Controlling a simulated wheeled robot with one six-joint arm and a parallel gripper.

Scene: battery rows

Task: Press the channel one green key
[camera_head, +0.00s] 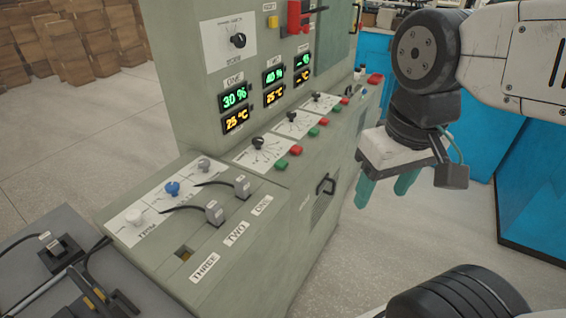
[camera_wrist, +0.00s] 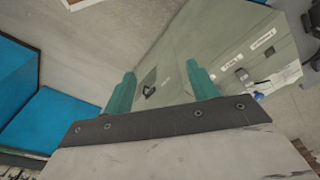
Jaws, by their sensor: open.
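A green key (camera_head: 281,164) sits on the near end of the console's sloped ledge, beside a red key (camera_head: 296,150) and a dial panel (camera_head: 263,150). It lies below the display labelled ONE (camera_head: 234,97), which reads 30 % and 25 °C. Further along the ledge is a second green key (camera_head: 314,132) with its red key (camera_head: 324,121). My gripper (camera_head: 385,188) is open and empty, with teal fingers pointing down, to the right of the console and apart from the keys. In the wrist view the fingers (camera_wrist: 163,85) are spread over the console side; no key can be made out there.
The near shelf holds blue, white and grey knobs and plugged cables above labels THREE, TWO, ONE (camera_head: 237,233). A black handle (camera_head: 325,186) projects from the console front. A red handle (camera_head: 297,16) is higher up. Blue cabinets (camera_head: 535,195) stand right; open floor lies between.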

